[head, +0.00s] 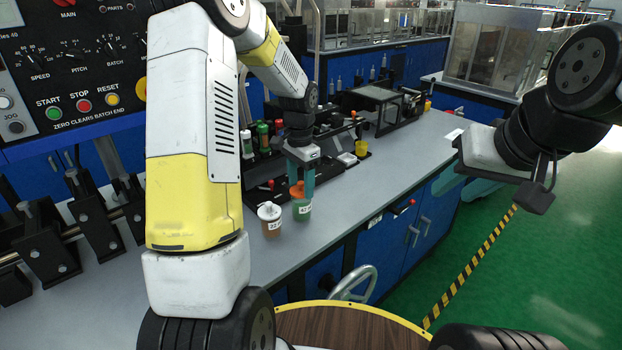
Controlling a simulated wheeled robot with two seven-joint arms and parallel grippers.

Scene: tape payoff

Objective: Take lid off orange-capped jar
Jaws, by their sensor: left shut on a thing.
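The orange-capped jar (301,212) is green with a white label and stands upright near the front edge of the grey bench. Its orange lid (297,190) sits at the jar's mouth; I cannot tell whether there is a gap under it. My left gripper (301,184) reaches down from above with teal fingers and is shut on the orange lid, the fingers partly hiding it. My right gripper (462,190) is away to the right, above the green floor, its teal fingers apart and empty.
A brown jar with a white lid (270,221) stands close at the left of the green jar. Behind are a rack of bottles (264,138) and a glass-sided box (374,108). A handwheel (354,284) projects below the bench front. The bench (405,160) is clear to the right.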

